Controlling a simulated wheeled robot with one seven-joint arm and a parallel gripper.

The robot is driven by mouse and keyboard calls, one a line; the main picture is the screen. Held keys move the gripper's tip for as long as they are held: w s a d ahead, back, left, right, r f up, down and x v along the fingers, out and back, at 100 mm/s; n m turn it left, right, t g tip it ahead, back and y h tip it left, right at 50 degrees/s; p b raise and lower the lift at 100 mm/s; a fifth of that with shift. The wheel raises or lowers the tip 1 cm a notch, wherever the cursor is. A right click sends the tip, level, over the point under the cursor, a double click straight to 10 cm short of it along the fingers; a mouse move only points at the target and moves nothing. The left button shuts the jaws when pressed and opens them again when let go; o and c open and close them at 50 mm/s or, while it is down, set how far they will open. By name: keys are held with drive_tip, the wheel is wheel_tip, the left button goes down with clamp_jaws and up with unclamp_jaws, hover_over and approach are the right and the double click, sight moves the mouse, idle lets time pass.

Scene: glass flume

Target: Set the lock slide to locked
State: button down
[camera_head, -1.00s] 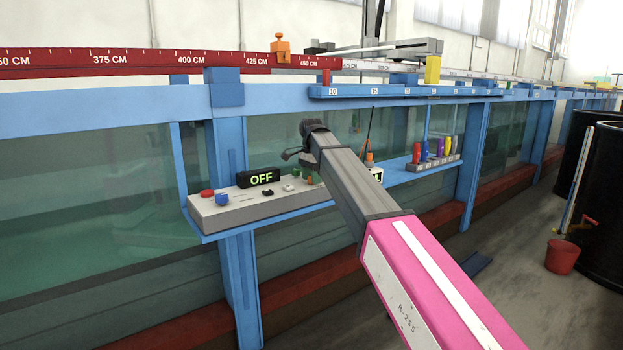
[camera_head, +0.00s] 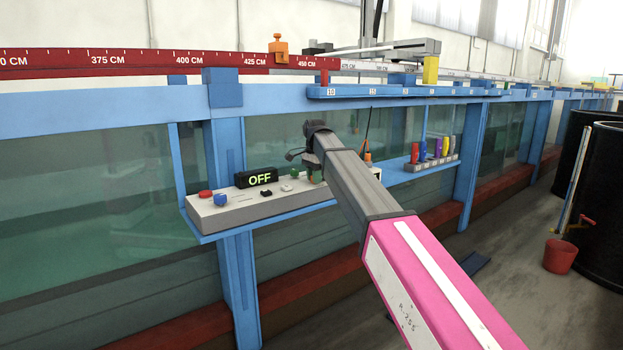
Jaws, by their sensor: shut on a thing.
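A light grey control box (camera_head: 232,208) sits on a blue shelf on the flume's side. It carries a red button (camera_head: 205,193), a blue knob (camera_head: 220,200), a black display reading OFF (camera_head: 257,178) and small switches, one with a white body (camera_head: 286,188). I cannot tell which part is the lock slide; no lock label is readable. My gripper (camera_head: 310,163) is at the right end of the box, mostly hidden by my own arm. It is shut on a small part there; green (camera_head: 315,177) shows at its tips.
The blue shelf (camera_head: 215,237) runs along the flume below the box. To the right, a rack of coloured handles (camera_head: 438,153) stands on the shelf. A blue flume post (camera_head: 472,155) and a red bucket (camera_head: 561,256) are farther right.

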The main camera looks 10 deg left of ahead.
drive_tip(key=c, duration=0.9)
unclamp_jaws()
drive_tip(key=shift+w+d, duration=0.1)
drive_tip(key=shift+w, duration=0.05)
wheel_tip(320, 180, up, 11)
drive_tip(key=shift+f, duration=0.1)
